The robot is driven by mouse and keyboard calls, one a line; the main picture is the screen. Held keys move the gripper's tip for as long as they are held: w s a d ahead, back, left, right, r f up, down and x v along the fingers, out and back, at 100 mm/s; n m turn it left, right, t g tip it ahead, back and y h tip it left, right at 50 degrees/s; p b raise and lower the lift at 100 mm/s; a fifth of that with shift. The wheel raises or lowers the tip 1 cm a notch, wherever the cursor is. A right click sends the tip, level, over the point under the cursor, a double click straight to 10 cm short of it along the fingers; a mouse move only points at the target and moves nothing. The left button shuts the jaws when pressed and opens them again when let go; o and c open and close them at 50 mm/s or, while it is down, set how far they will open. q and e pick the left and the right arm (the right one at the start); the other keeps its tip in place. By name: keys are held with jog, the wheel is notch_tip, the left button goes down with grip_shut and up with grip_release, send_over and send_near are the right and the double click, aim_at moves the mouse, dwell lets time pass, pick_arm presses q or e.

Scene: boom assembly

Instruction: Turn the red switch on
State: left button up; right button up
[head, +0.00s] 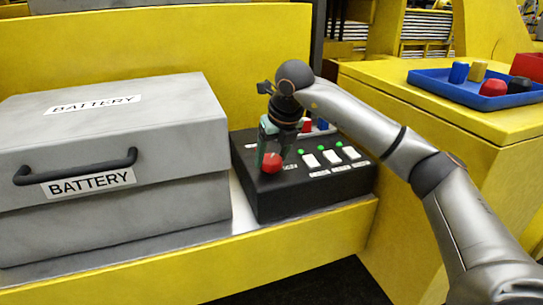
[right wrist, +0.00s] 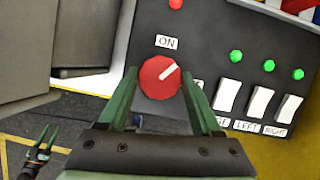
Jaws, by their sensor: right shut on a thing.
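The red switch is a round red knob (head: 272,163) on the black control box (head: 262,205). In the right wrist view the knob (right wrist: 158,78) has a white pointer aimed up and to the right, with the ON label (right wrist: 167,42) above it. My right gripper (head: 270,150) comes down over the knob. Its green fingers (right wrist: 160,85) are shut on the knob, one on either side. My left gripper (right wrist: 42,145) shows small at the bottom left of the right wrist view, its fingers apart and empty.
White switches (right wrist: 258,105) with green lights sit right of the knob. A red light (right wrist: 176,4) is above it. A grey battery case (head: 110,160) with a black handle stands left of the box. A blue tray (head: 440,85) of coloured blocks lies on the yellow surface at right.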

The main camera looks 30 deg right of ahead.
jog(key=n, duration=0.2)
jog(key=n+y+p, duration=0.1)
jog(key=n, duration=0.1)
jog(key=shift+d+r+y, duration=0.1)
jog(key=shift+d+y, duration=0.05)
jog(key=shift+y, duration=0.15)
jog(key=shift+n+g+y+p, duration=0.3)
jog(key=shift+n+y+p, duration=0.4)
jog(key=shift+n, duration=1)
jog(key=o, duration=1.4)
jog(key=v, duration=1.2)
jog(key=shift+r+b, duration=0.2)
jog(key=shift+b, duration=0.2)
